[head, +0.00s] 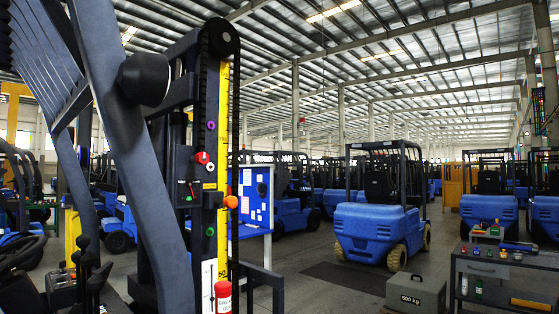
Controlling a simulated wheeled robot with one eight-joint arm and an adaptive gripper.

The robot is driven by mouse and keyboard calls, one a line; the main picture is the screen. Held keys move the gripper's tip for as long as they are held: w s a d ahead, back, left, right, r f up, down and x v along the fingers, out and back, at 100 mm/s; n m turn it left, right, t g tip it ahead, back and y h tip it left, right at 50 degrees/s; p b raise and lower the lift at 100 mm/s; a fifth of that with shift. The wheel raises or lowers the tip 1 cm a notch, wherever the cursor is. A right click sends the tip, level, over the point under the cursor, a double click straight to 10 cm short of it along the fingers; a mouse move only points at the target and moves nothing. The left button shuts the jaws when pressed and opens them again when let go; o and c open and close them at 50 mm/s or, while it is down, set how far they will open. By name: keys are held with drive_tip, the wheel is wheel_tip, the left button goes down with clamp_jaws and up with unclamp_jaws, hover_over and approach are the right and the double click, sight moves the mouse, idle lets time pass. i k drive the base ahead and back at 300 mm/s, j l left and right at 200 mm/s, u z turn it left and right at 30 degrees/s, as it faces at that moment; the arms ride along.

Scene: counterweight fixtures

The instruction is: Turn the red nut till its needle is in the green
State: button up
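A red round part (202,157) sits on the dark mast in the left half of the head view, beside a yellow scale strip. It may be the red nut, but it is too small to tell its shape. A small dark and white round piece (210,167) lies just below it. A small green round part (210,231) is lower on the mast. My gripper is not in view.
An orange knob (231,202) sticks out from the mast, with a purple ring (211,125) above and a red cylinder (223,290) below. Dark curved bars (135,150) cross the left side. A grey 500 kg block (416,294) and a cart (505,268) stand right, near a blue forklift (375,232).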

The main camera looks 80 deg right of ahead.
sight(201, 158)
drive_tip(key=z, duration=0.4)
drive_tip(key=j+z, duration=0.1)
drive_tip(key=z, duration=1.2)
drive_tip(key=k+j, duration=0.05)
